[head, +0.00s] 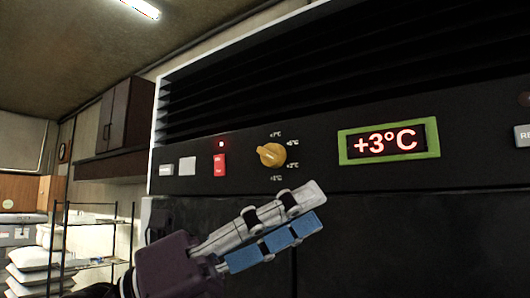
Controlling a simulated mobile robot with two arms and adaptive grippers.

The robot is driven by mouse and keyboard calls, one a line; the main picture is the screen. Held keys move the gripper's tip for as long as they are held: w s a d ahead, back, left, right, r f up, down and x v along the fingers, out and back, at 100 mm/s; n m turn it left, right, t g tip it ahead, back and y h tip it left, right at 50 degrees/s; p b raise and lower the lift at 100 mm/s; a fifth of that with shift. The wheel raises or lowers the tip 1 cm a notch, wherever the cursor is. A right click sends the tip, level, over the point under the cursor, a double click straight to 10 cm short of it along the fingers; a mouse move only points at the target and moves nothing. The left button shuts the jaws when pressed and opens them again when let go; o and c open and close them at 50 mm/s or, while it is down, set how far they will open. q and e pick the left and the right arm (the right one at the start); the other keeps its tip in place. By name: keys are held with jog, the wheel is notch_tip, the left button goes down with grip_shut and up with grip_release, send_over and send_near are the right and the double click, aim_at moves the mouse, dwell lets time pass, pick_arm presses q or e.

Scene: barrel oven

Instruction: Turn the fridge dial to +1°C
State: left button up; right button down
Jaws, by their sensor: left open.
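The fridge dial (271,154) is a round yellow-orange knob on the black front panel. Small temperature marks ring it, with +1°C at its lower side; its pointer seems to lie slantwise, and I cannot read the exact mark. The display (389,142) in a green frame reads +3°C in red. My left gripper (318,207) comes in from the lower left, with one white finger and one blue finger. It is open and empty, below and right of the dial, apart from it in the picture. My right gripper is not in view.
A red switch (219,165) and pale buttons (187,166) sit left of the dial. A dark louvred grille (340,65) lies above the panel. At the left stand a wire shelf (100,245), white sacks (35,262) and a brown wall cabinet (126,115).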

pick_arm(q)
jog(key=r+m+t+y, duration=0.1)
jog(key=r+t+y, duration=0.1)
jog(key=t+y, duration=0.2)
jog(key=n+t+y, duration=0.4)
jog(key=t+y, duration=0.4)
send_near(265, 155)
jog(key=x, duration=0.2)
jog(key=p+x, duration=0.4)
jog(key=x, duration=0.2)
jog(key=shift+w+d+r, duration=0.1)
jog(key=shift+w, duration=0.05)
jog(key=shift+w+d+p, duration=0.3)
jog(key=shift+w+d, duration=0.1)
jog(key=shift+w, duration=0.05)
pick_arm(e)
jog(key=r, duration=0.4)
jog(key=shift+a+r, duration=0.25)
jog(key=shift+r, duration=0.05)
pick_arm(q)
jog(key=c, duration=1.2)
jog(key=shift+o, duration=0.2)
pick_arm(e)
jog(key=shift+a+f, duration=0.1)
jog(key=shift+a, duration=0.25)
